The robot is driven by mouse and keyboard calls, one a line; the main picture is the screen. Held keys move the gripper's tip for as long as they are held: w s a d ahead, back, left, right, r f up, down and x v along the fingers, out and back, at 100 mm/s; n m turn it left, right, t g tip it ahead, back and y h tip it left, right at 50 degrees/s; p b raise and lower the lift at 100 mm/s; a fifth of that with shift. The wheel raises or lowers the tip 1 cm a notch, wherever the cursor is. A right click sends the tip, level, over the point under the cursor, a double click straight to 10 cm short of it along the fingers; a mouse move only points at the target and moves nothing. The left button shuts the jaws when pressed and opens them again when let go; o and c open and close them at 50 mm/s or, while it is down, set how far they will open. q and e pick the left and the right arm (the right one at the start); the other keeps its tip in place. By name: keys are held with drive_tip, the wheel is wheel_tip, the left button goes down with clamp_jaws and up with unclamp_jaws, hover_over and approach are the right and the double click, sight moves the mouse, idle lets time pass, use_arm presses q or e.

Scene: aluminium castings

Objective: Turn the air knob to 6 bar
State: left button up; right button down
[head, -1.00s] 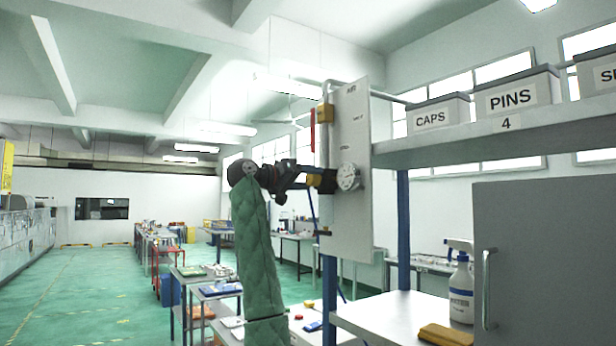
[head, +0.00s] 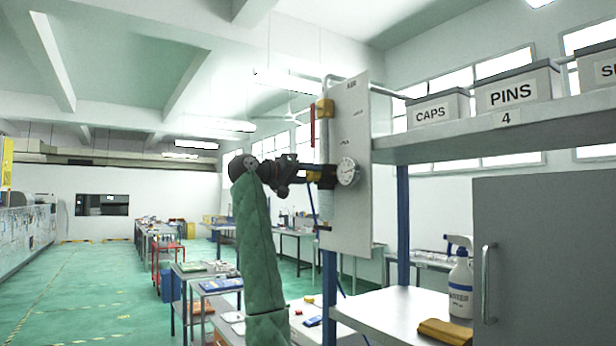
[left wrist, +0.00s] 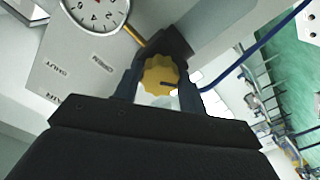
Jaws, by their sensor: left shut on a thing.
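My left gripper (head: 314,177) is shut on the yellow air knob (head: 313,176) at the left edge of the grey air panel (head: 348,220). In the left wrist view, the scalloped yellow knob (left wrist: 158,75) with a dark mark sits between the two dark fingers (left wrist: 160,92). A round white gauge (head: 347,171) is on the panel just right of the knob. It shows partly in the left wrist view (left wrist: 95,12), upside down and cut by the top edge. I cannot read its needle surely. My right gripper is not in view.
A yellow-brown block (head: 325,110) and a red strip (head: 312,127) sit above the knob. A blue hose (left wrist: 255,48) runs beside it. A shelf with labelled bins (head: 518,92) and a grey cabinet (head: 545,260) stand to the right. A spray bottle (head: 460,280) stands below.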

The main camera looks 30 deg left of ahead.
use_arm(q)
drive_tip(key=n+b, duration=0.3)
drive_tip(key=n, duration=0.6)
drive_tip(key=shift+f+b, duration=0.1)
drive_tip(key=shift+b, duration=0.2)
drive_tip(key=shift+n, duration=1)
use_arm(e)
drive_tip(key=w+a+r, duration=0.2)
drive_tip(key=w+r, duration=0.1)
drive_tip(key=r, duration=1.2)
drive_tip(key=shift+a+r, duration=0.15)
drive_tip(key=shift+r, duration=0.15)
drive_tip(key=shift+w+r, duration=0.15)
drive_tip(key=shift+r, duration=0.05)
use_arm(q)
drive_tip(key=o, duration=1)
drive_tip(key=shift+a, duration=0.1)
drive_tip(key=shift+c, duration=0.2)
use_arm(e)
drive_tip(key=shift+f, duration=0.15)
use_arm(q)
drive_tip(key=shift+s, duration=0.1)
